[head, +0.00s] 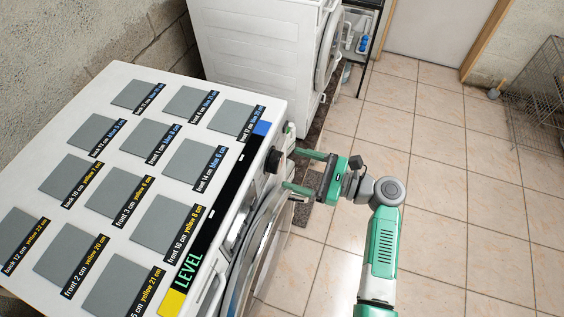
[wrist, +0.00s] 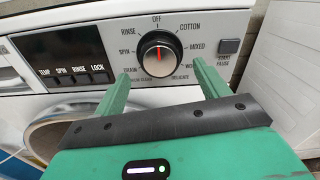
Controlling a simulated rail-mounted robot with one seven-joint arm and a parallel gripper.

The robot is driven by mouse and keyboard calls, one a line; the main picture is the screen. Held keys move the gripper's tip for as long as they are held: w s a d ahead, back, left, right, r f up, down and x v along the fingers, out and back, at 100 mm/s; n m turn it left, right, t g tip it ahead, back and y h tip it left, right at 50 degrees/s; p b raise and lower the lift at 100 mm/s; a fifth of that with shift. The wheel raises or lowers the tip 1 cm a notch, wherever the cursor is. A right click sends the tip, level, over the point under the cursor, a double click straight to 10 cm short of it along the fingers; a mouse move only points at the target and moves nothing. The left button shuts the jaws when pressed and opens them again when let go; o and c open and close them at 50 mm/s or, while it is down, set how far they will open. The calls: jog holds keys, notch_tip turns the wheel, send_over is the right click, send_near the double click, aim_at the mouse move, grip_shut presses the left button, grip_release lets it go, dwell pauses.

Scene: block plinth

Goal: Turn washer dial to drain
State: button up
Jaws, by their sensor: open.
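The DRAIN label (wrist: 130,70) is at the dial's lower left, partly behind a finger. My gripper (wrist: 161,72) is open, its two green fingers pointing at the panel, one to each side of the dial's lower part. In the head view my gripper (head: 291,168) is in front of the dial, apparently not holding it.
The START/PAUSE button (wrist: 228,46) is right of the dial, and a dark display (wrist: 62,52) is left. The round washer door (head: 262,240) is below. Another white machine (head: 255,45) stands behind. The tiled floor (head: 450,180) at right is clear.

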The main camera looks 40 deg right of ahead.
aim_at(281, 164)
jog(key=shift+x, duration=1.95)
jog(key=c, duration=1)
